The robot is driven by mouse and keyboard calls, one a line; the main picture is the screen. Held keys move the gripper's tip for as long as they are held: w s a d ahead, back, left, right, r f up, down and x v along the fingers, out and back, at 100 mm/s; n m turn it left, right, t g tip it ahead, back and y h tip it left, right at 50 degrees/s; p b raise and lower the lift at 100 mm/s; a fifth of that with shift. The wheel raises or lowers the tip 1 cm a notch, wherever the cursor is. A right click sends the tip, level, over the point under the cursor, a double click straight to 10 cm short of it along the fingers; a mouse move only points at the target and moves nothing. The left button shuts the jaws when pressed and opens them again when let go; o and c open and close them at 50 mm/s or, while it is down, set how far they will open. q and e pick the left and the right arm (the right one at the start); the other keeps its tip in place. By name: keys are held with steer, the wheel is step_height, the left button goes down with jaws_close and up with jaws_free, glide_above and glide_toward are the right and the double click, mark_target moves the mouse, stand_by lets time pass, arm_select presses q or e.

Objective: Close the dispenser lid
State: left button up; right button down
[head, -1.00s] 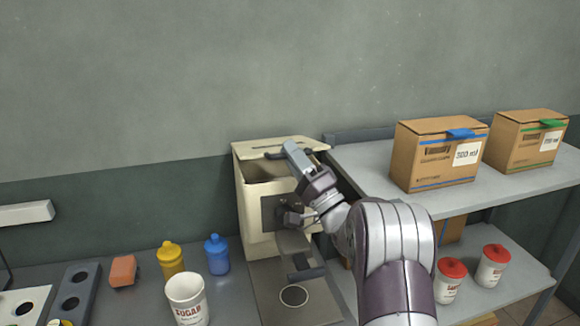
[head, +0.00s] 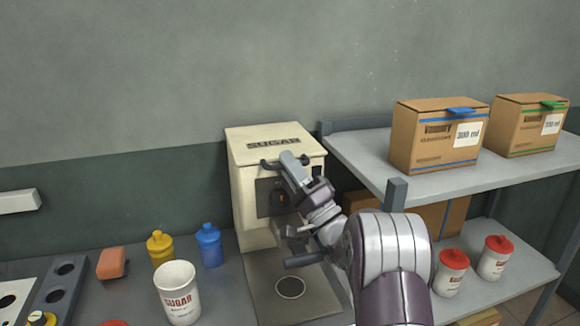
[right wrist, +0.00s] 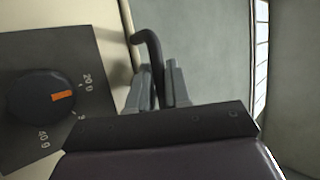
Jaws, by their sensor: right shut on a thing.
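The sugar dispenser (head: 243,190) is a cream box on the counter. Its lid (head: 265,141), with SUGAR printed on top, lies down over the box opening. A dark handle (head: 270,163) runs along the lid's front edge. My right gripper (head: 289,160) is at the front of the lid, shut on this handle; in the right wrist view the dark handle (right wrist: 153,50) passes between the two fingers (right wrist: 158,85). A gap under the lid is too small to tell. My left gripper is not in view.
A dial (right wrist: 48,97) sits on the dispenser front. A sugar cup (head: 178,295), a yellow bottle (head: 160,248) and a blue bottle (head: 209,245) stand left of it. A shelf with boxes (head: 437,135) is at the right.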

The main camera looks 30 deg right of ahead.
steer(key=shift+f, duration=0.25)
steer(key=c, duration=1.4)
jaws_free()
steer(key=shift+s+f, duration=0.2)
steer(key=shift+f, duration=0.05)
steer(key=s+d, duration=0.1)
steer(key=s, duration=0.4)
steer(key=s+d+f, duration=0.1)
steer(key=s+d, duration=0.1)
steer(key=s, duration=0.3)
steer(key=s+d+f, duration=0.1)
steer(key=s, duration=0.4)
steer(key=shift+d+f+b, duration=0.1)
steer(key=shift+d+b, duration=0.05)
steer(key=shift+b, duration=0.25)
